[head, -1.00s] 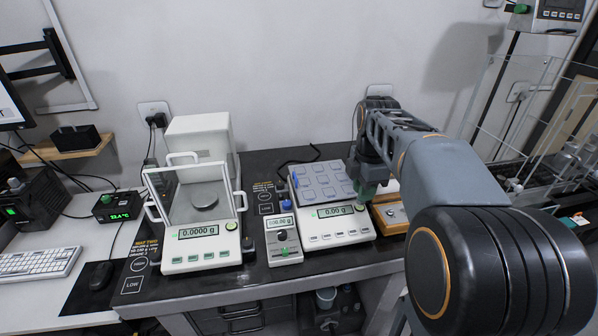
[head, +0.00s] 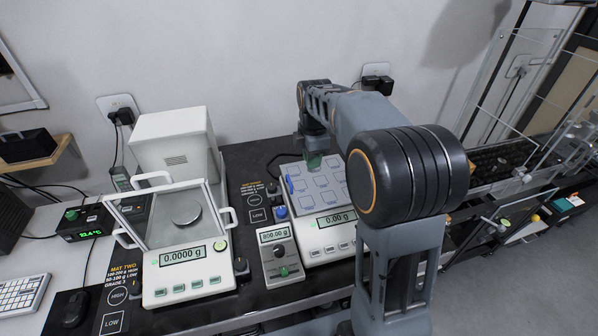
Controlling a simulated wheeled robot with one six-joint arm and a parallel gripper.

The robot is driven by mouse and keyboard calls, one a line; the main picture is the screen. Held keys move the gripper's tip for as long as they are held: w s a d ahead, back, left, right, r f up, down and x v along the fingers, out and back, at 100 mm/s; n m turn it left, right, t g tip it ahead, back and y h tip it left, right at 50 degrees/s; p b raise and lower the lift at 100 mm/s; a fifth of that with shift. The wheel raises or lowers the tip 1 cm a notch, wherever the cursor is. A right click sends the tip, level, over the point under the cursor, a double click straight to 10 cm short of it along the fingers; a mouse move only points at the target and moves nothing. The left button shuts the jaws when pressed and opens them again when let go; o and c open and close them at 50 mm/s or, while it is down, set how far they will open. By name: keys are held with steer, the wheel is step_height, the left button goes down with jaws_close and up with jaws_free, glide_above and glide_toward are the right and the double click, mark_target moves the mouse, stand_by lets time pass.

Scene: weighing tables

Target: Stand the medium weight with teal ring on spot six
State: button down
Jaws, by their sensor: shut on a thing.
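My gripper (head: 313,160) is at the back of the grey spotted plate (head: 327,205) on the right-hand balance (head: 335,243). It is shut, and a green-teal part shows at its end. The weight in its jaws is too small and covered to make out clearly. The plate carries several outlined square spots. Their numbers are too small to read, so I cannot tell which one is spot six. I cannot tell whether the held thing touches the plate. My arm hides the plate's right side.
A glass-shielded balance (head: 183,268) stands at the left. A small meter box (head: 282,254) stands between the balances, with a blue-topped object (head: 281,212) behind it. A blue piece (head: 290,185) sits at the plate's left edge. A glass enclosure is at the far right.

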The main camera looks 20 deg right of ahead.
steer(key=w+f, duration=0.1)
steer(key=w+a+f, duration=0.1)
steer(key=f, duration=0.1)
steer(key=w+a+f, duration=0.1)
steer(key=f, duration=0.1)
steer(key=shift+a+f, duration=0.1)
steer(key=shift+a, duration=0.05)
steer(key=shift+w+a+f, duration=0.1)
steer(key=shift+w+f, duration=0.05)
steer(key=shift+f, duration=0.75)
steer(key=shift+w+f, duration=0.1)
steer(key=shift+f, duration=0.75)
steer(key=shift+f, duration=0.15)
steer(key=c, duration=1)
jaws_free()
steer(key=shift+c, duration=0.2)
